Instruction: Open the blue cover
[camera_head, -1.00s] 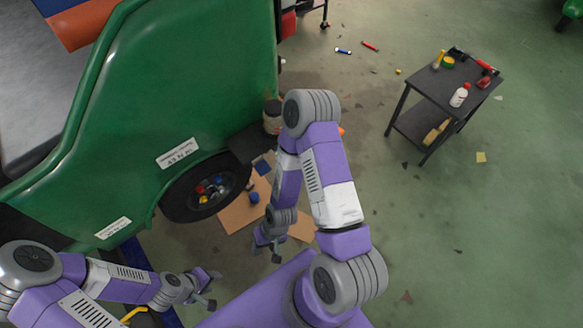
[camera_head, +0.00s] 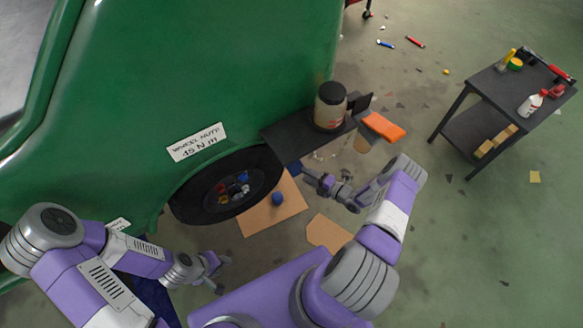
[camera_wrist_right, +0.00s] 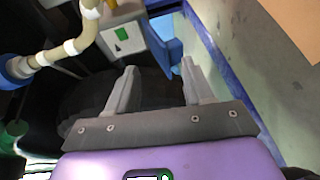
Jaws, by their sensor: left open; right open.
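A blue cover (camera_wrist_right: 165,45) shows in the right wrist view as a flat panel at the side of a pale box (camera_wrist_right: 122,38) with a green label. I cannot tell how far it stands open. My right gripper (camera_wrist_right: 158,72) is open and empty, its fingertips pointing toward the cover and apparently just short of it. In the head view my right gripper (camera_head: 308,176) is beside the truck's wheel, below the dark step. My left gripper (camera_head: 218,272) is open at the lower left, below the wheel, with nothing visible in it.
The green truck body (camera_head: 220,70) fills the left. A jar (camera_head: 330,106) and an orange item (camera_head: 383,126) are at the dark step. Cardboard (camera_head: 262,216) lies on the floor. A pale pipe (camera_wrist_right: 65,47) runs near the box. A tool cart (camera_head: 508,92) stands right.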

